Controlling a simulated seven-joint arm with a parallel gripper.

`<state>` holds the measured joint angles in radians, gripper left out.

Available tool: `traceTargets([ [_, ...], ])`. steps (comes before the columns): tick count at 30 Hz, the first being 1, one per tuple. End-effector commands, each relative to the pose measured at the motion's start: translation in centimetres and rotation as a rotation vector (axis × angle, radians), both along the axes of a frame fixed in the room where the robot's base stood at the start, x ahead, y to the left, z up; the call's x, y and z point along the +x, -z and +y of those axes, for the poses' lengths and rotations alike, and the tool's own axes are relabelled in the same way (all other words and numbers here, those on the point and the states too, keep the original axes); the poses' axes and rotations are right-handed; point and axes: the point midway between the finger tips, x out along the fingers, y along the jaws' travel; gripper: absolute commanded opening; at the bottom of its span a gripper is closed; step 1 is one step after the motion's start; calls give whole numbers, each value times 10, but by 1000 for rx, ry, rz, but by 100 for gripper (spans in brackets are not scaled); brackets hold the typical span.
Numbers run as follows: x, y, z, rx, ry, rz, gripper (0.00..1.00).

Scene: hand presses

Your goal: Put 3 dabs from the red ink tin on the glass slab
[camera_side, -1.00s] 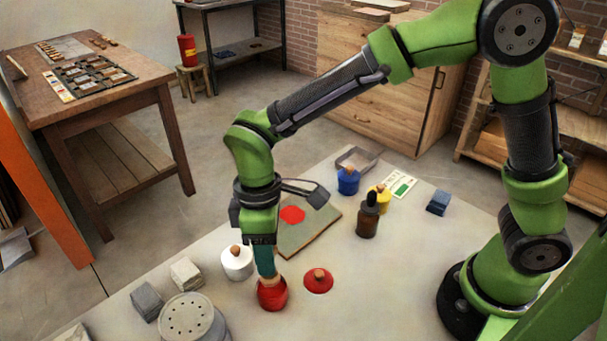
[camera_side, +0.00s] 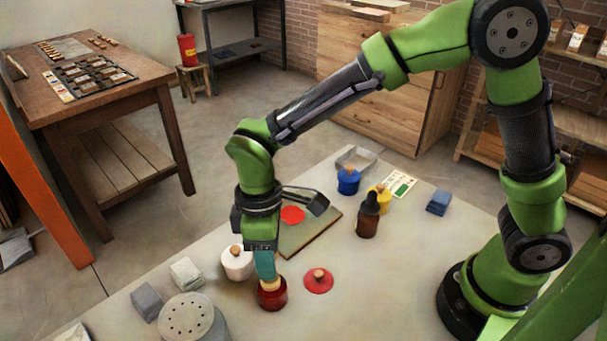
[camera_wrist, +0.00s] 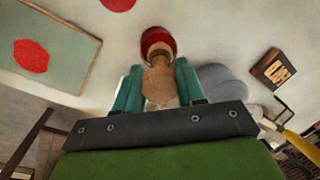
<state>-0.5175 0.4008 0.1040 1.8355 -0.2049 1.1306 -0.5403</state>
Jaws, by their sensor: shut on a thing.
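The open red ink tin (camera_side: 272,301) stands on the pale bench; it also shows in the wrist view (camera_wrist: 160,36). My gripper (camera_side: 268,277) is directly above it, shut on a wooden-handled tool (camera_wrist: 159,84). The tool's lower end reaches into the tin and is hidden there. The glass slab (camera_side: 312,240) lies behind the tin and bears one red patch (camera_side: 292,215); the slab is at the left of the wrist view (camera_wrist: 77,76). The red lid (camera_side: 318,283) with a wooden knob lies on the bench just right of the tin.
A white tin (camera_side: 237,265) stands close left of my gripper. A perforated grey can (camera_side: 190,322) is at the front left, with grey blocks behind it.

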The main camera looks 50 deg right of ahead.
Motion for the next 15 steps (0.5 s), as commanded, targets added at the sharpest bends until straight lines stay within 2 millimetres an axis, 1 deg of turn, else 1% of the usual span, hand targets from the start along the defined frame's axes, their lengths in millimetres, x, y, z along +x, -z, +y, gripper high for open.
traceTargets([
  [15, 0, 6, 0, -1, 1, 1, 9],
])
